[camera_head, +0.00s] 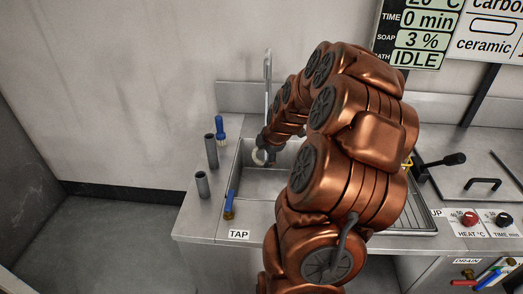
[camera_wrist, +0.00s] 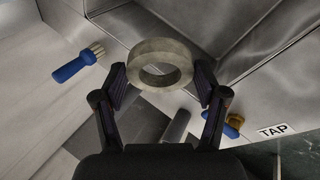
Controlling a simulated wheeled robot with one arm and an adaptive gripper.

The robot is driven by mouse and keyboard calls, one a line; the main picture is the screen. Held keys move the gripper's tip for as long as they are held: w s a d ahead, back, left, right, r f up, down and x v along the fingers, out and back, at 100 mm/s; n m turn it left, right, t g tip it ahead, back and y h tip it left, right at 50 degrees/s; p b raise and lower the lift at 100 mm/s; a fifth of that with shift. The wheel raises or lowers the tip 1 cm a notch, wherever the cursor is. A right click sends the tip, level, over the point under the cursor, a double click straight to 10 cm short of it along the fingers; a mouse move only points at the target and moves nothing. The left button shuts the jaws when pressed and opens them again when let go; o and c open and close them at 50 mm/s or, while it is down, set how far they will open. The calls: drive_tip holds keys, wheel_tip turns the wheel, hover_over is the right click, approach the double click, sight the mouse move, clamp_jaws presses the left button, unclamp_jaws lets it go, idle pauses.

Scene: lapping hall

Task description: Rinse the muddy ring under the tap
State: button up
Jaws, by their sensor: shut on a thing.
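The ring (camera_wrist: 160,49) is a thick grey-brown band with a dull surface. My gripper (camera_wrist: 160,80) is shut on it, one finger on each side. In the head view the ring (camera_head: 258,157) is small and pale, held over the left part of the steel sink (camera_head: 236,180). The tap spout (camera_head: 267,75) rises at the back of the sink, close behind the ring. No water stream is visible. The tap's blue handle with a brass base (camera_head: 230,204) is at the sink's left front, above the TAP label (camera_head: 239,234). My arm hides much of the sink.
A lidded steel unit (camera_head: 471,170) with knobs is at the right. The wall is close behind. Open floor lies to the left.

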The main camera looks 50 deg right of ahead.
drive_tip(key=w+d+f+b, duration=0.2)
drive_tip(key=w+d+f, duration=0.6)
drive_tip(key=d+f, duration=0.1)
drive_tip(key=shift+w+d+f+b, duration=0.2)
drive_tip(key=shift+d+b, duration=0.2)
drive_tip(key=shift+d, duration=0.2)
idle(0.8)
idle(2.8)
drive_tip(key=shift+s, duration=0.1)
idle(2.6)
